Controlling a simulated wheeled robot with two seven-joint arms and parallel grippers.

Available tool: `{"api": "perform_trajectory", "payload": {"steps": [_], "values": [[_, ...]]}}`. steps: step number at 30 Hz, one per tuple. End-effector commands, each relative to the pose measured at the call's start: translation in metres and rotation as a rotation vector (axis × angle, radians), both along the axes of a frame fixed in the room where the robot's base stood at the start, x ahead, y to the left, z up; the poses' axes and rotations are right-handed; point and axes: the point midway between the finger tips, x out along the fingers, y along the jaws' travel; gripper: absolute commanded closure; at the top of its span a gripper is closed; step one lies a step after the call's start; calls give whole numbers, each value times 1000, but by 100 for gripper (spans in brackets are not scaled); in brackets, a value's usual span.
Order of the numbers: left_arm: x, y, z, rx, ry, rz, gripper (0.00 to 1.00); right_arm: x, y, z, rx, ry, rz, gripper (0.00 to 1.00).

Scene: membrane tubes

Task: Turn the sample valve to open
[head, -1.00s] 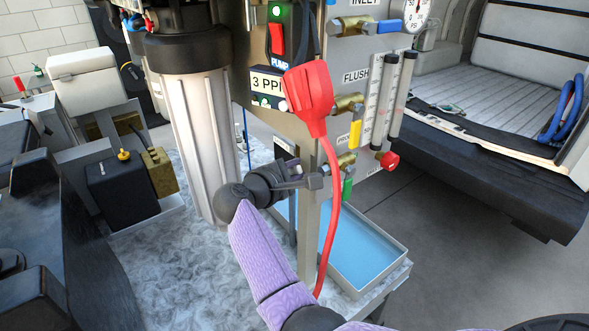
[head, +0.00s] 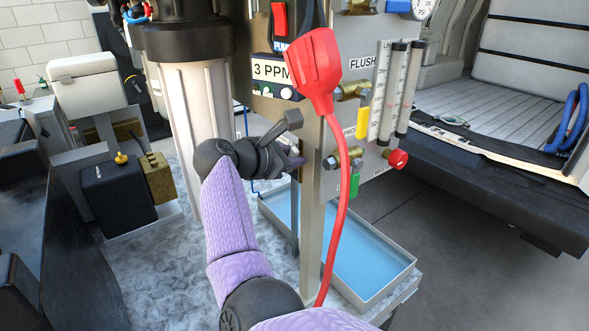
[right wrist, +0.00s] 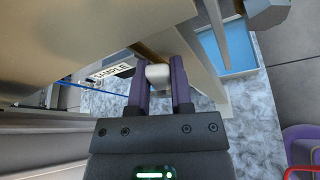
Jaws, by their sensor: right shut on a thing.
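The sample valve's pale handle (right wrist: 158,76) shows in the right wrist view, beside a white SAMPLE label (right wrist: 112,72) on the panel. My right gripper (right wrist: 161,88) has its two purple fingers on either side of this handle and is shut on it. In the head view the same gripper (head: 296,161) reaches behind the panel's front post, on its left side. The sample valve is hidden there. How far the handle is turned is hard to tell. My left gripper is not in view.
A red plug (head: 314,68) hangs on a red cable in front of the post. A blue-bottomed tray (head: 405,270) lies below the panel. A white filter housing (head: 190,115) stands left of my arm. The front panel holds yellow (head: 363,122) and green (head: 354,185) valve handles.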

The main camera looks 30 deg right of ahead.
Motion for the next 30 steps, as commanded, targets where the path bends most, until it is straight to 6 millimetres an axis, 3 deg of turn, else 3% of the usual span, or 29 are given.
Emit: {"api": "perform_trajectory", "payload": {"steps": [15,30], "values": [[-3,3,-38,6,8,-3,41,14,1,1,-29,354,2,100],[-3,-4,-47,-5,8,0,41,17,1,4,-35,440,1,100]]}}
